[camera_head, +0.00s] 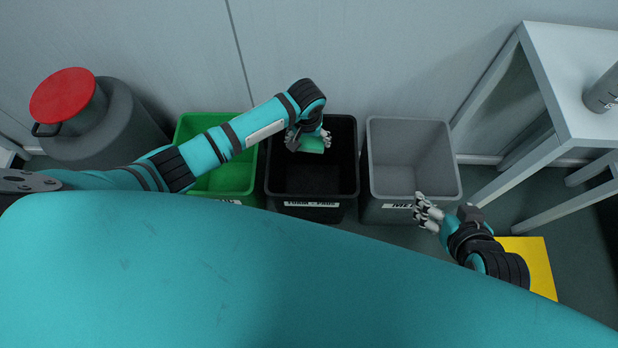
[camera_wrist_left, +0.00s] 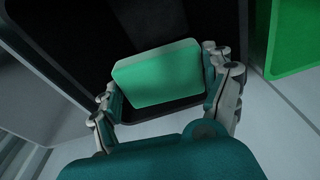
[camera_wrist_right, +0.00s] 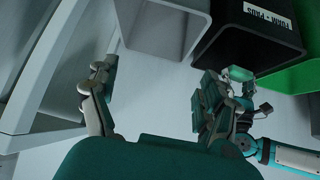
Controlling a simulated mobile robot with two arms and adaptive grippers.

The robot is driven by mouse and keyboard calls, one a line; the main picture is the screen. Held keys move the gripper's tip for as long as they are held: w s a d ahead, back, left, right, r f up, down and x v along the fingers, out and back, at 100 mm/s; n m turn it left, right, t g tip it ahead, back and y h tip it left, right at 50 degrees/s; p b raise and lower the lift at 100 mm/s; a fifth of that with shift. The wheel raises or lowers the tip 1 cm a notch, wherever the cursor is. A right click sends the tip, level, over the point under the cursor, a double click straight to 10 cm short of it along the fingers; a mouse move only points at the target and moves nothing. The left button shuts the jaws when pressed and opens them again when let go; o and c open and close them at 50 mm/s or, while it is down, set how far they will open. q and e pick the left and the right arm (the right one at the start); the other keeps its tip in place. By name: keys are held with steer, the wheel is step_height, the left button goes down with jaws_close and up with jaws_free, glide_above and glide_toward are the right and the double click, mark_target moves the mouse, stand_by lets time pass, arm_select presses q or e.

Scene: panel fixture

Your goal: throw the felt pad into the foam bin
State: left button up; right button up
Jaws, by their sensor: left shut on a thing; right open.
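The felt pad (camera_head: 313,146) is a light green block. My left gripper (camera_head: 308,135) is shut on it and holds it over the open mouth of the black foam bin (camera_head: 312,196). In the left wrist view the pad (camera_wrist_left: 158,76) sits between the two fingers, with the bin's dark inside behind it. The bin's front label (camera_wrist_right: 270,14) reads as foam pads in the right wrist view, where the pad (camera_wrist_right: 240,73) also shows by the rim. My right gripper (camera_head: 428,212) is open and empty, in front of the grey bin.
A green bin (camera_head: 228,183) stands left of the black bin and a grey bin (camera_head: 411,178) stands right of it. A grey container with a red lid (camera_head: 66,95) is at the far left. A white table (camera_head: 580,60) is at the right. A yellow floor patch (camera_head: 535,262) lies below it.

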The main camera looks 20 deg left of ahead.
arm_select(q)
steer(key=shift+f+b, duration=1.6)
steer(key=shift+b, duration=0.1)
steer(key=shift+f, duration=0.1)
arm_select(e)
steer(key=w+a+r+t+y, duration=0.1)
steer(key=w+a+r+t, duration=0.1)
steer(key=w+r+t, duration=0.2)
steer(key=w+a+r+t+y, duration=0.2)
steer(key=r+t, duration=0.4)
steer(key=r, duration=0.4)
steer(key=shift+w+r+n, duration=0.15)
steer(key=shift+w+n, duration=0.15)
steer(key=shift+w, duration=0.55)
steer(key=shift+a, duration=0.1)
arm_select(q)
steer(key=o, duration=0.9)
steer(key=r, duration=0.4)
steer(key=s+r, duration=0.1)
steer(key=r, duration=0.7)
steer(key=shift+s+d, duration=0.1)
steer(key=shift+s, duration=0.3)
steer(key=shift+f, duration=0.1)
